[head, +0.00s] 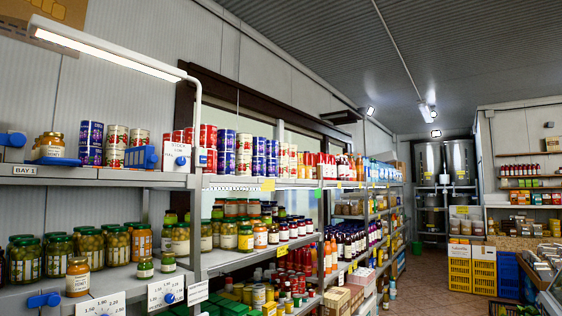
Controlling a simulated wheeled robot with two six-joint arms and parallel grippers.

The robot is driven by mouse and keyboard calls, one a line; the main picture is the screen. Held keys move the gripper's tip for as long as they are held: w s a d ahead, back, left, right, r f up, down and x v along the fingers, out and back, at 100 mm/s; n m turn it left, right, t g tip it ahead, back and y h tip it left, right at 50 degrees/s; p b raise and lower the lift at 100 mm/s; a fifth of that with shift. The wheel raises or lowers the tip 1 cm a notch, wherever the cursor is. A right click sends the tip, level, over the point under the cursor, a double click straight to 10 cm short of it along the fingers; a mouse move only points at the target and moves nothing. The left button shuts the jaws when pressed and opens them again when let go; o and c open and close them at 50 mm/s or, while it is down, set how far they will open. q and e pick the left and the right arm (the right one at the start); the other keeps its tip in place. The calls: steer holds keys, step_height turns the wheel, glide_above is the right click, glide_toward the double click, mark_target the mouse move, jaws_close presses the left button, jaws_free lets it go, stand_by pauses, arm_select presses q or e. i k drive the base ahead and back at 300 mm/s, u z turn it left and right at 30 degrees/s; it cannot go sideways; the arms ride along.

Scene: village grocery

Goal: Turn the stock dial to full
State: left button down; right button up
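A white box with small lettering that seems to read "STOCK" (177,156) stands at the front of the upper shelf at left, by the shelf post. It has a blue knob (181,161) on its face. The knob's pointing direction and the marks are too small to read. Neither of my grippers shows in the head view.
Price-marked dials with blue knobs hang at the lower shelf edge, one white dial plate (165,293) near the post. Jars (77,277) and cans (90,142) crowd the shelves (75,174). Yellow crates (472,270) stand far right; the floor aisle (425,283) is open.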

mark_target(181, 160)
steer(key=u, duration=0.35)
steer(key=i, duration=1.35)
steer(key=u, duration=0.95)
